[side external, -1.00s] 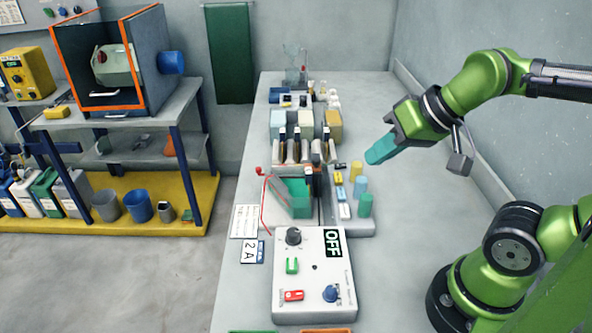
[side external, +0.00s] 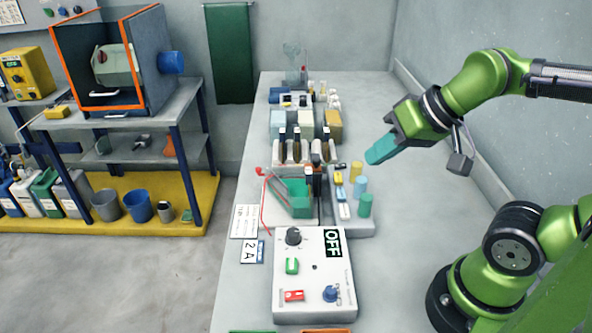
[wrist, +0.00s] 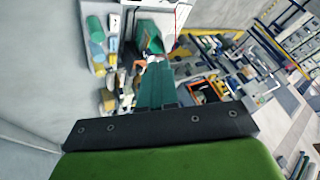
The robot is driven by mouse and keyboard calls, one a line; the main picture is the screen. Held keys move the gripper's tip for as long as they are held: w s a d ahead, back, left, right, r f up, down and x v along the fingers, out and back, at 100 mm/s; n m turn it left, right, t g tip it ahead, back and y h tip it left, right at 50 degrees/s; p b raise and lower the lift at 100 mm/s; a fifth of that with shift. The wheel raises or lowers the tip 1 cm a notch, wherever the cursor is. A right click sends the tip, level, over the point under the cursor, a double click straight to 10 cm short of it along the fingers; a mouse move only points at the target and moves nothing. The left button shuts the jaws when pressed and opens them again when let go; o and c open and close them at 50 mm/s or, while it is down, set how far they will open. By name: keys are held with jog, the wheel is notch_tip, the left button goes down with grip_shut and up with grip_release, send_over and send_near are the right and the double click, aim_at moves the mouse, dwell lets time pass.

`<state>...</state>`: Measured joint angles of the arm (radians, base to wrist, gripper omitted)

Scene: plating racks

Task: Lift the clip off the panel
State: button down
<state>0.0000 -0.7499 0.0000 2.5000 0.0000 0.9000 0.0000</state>
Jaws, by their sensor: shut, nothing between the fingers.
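A small red clip (side external: 260,171) with a red lead hanging from it shows at the left rim of the green tank (side external: 293,198) in the side external view. A thin grey plate edge (side external: 280,190) slants at the tank's left; I cannot tell whether it is the panel or whether the clip grips it. My gripper (side external: 370,160) has teal fingers, shut and empty, held in the air to the right of the tank and apart from it. In the wrist view the fingers (wrist: 157,85) point toward the bench, and the clip is not clearly visible.
A grey tray (side external: 365,228) with coloured cylinders and small blocks stands right of the tank. Dark-topped upright holders (side external: 297,150) stand behind it. A control box (side external: 314,275) reading OFF is in front. The bench's right side (side external: 420,215) is clear.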

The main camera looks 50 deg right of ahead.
jog(key=c, duration=1.7)
grip_release()
jog(key=o, duration=0.3)
jog(key=shift+w+f+g, duration=0.1)
jog(key=shift+f+g, duration=0.2)
jog(key=shift+f, duration=0.15)
jog(key=o, duration=0.4)
jog(key=w+d, duration=0.1)
jog(key=w, duration=0.2)
jog(key=w+g, duration=0.1)
jog(key=w, duration=0.2)
jog(key=w+d+r+m+g, duration=0.1)
jog(key=w, duration=0.1)
jog(key=shift+w+d, duration=0.3)
jog(key=shift+w, duration=0.1)
jog(key=r+m+g+h, duration=0.1)
jog(key=m+g+h, duration=0.1)
jog(key=m+g, duration=0.25)
send_over(317, 159)
jog(key=shift+n, duration=0.25)
notch_tip(317, 159, down, 16)
jog(key=shift+r, duration=0.2)
grip_shut()
